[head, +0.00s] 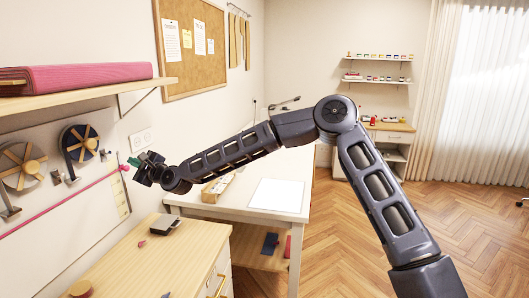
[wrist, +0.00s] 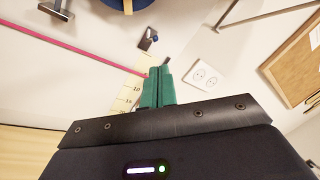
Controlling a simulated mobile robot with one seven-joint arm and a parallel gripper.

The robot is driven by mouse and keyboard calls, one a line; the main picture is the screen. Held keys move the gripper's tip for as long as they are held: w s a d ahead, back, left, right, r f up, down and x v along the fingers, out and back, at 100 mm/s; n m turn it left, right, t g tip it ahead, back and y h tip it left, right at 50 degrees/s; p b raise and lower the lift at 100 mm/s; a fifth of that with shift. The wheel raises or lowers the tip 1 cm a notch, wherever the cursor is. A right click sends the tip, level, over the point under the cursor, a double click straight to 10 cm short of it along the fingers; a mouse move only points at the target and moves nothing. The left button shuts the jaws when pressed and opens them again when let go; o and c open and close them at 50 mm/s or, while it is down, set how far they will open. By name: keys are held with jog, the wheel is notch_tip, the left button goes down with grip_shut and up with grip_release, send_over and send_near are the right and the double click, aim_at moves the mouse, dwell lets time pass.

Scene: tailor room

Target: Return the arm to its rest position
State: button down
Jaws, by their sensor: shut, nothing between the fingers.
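My arm stretches from the lower right of the head view across to the left wall, bent at the elbow. My gripper (head: 133,164) is at its far end, close in front of the wall panel and above the wooden cabinet. In the wrist view, the green fingers of my gripper (wrist: 157,88) are together with nothing between them. Behind the fingertips are the pale wall and a measuring strip (wrist: 125,98).
Tape reels (head: 79,143) hang on the left wall below a shelf (head: 85,98) with a pink fabric roll (head: 75,77). A wooden cabinet (head: 190,242) stands below my gripper. A white table (head: 235,205) is under my forearm. The floor at right (head: 470,225) is clear.

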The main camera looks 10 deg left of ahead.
jog(key=w+d+n+t+h, duration=0.1)
jog(key=w+d+n+h, duration=0.3)
jog(key=d, duration=0.9)
jog(key=w+d+n+h, duration=0.3)
jog(key=w+d, duration=0.4)
jog(key=d, duration=0.6)
jog(key=w+d+n+t+h, duration=0.1)
jog(key=w+d+n+h, duration=0.3)
jog(key=d, duration=0.8)
jog(key=d+r+h, duration=0.2)
jog(key=d+h, duration=0.2)
jog(key=d, duration=2)
jog(key=s+d+f+g+h, duration=0.1)
jog(key=s+d, duration=0.9)
jog(key=d, duration=0.4)
jog(key=s+d+f+g+h, duration=0.1)
jog(key=s+d+h, duration=0.1)
jog(key=s+d, duration=0.9)
jog(key=d, duration=0.3)
jog(key=shift+s+d+f+n+h, duration=0.15)
jog(key=shift+s+f+n+h, duration=0.05)
jog(key=shift+f+n+h, duration=0.1)
